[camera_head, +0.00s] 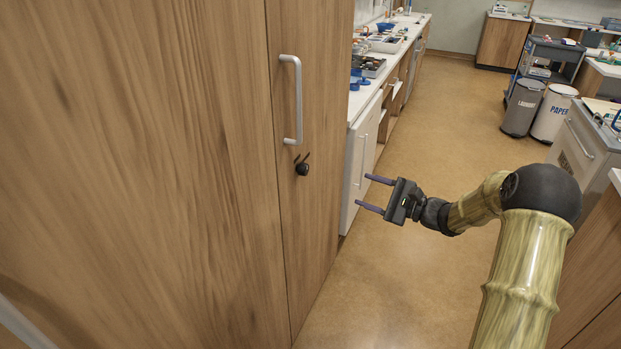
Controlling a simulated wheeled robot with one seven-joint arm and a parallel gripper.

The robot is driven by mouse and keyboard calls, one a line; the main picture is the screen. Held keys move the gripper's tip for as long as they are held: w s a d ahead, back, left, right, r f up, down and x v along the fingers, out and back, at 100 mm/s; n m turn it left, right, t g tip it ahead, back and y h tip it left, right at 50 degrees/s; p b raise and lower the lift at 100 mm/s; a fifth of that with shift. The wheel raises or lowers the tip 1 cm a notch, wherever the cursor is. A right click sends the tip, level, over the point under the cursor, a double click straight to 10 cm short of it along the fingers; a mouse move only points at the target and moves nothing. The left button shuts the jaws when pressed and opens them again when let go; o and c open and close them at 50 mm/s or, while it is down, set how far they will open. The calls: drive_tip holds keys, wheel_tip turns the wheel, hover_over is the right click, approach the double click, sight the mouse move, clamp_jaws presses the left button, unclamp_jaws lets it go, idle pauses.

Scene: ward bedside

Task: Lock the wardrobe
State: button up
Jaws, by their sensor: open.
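The wooden wardrobe (160,160) fills the left of the head view, with its door (310,225) standing flush, as far as I can see. A silver bar handle (298,100) is fixed upright on the door. Below it is a black lock with a small dark key or knob (302,168); its turned state cannot be told. My gripper (367,192) is open and empty, its two purple fingers pointing left toward the door. It is to the right of the lock and apart from it.
A white-topped counter (416,27) with trays and blue items runs along the wall behind the wardrobe. A white cabinet front (362,165) is beside the wardrobe. Laundry (523,107) and paper (552,112) bins and a grey cart (597,150) stand at right. The floor between is clear.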

drive_tip(key=p, duration=0.2)
approach(307, 171)
drive_tip(key=x, duration=0.8)
drive_tip(key=shift+a+r, duration=0.15)
drive_tip(key=shift+a, duration=0.2)
drive_tip(key=c, duration=1)
